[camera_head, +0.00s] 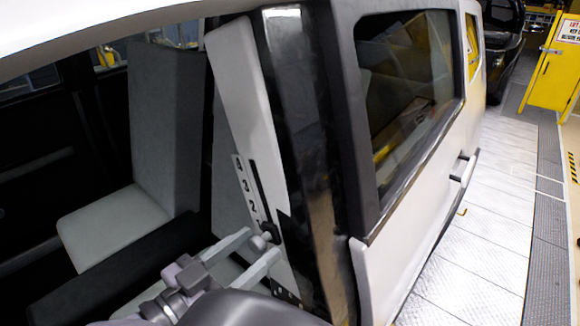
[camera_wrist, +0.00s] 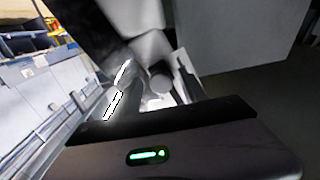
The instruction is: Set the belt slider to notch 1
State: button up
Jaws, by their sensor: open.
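The mark level with the knob is not clear. My gripper (camera_head: 262,243) is open, its two pale fingers reaching toward the pillar with the knob between or just beyond their tips. I cannot tell whether they touch it. In the wrist view a round grey knob (camera_wrist: 159,85) shows past the gripper body.
A light grey seat (camera_head: 150,150) stands inside the doorway at left. The dark pillar edge (camera_head: 300,130) and the white rear door (camera_head: 400,250) are close to the right of my gripper. Open floor (camera_head: 480,250) runs along the car's right side.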

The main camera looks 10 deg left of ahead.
jog(key=p+v, duration=0.4)
jog(key=v, duration=1.2)
jog(key=shift+p, duration=0.3)
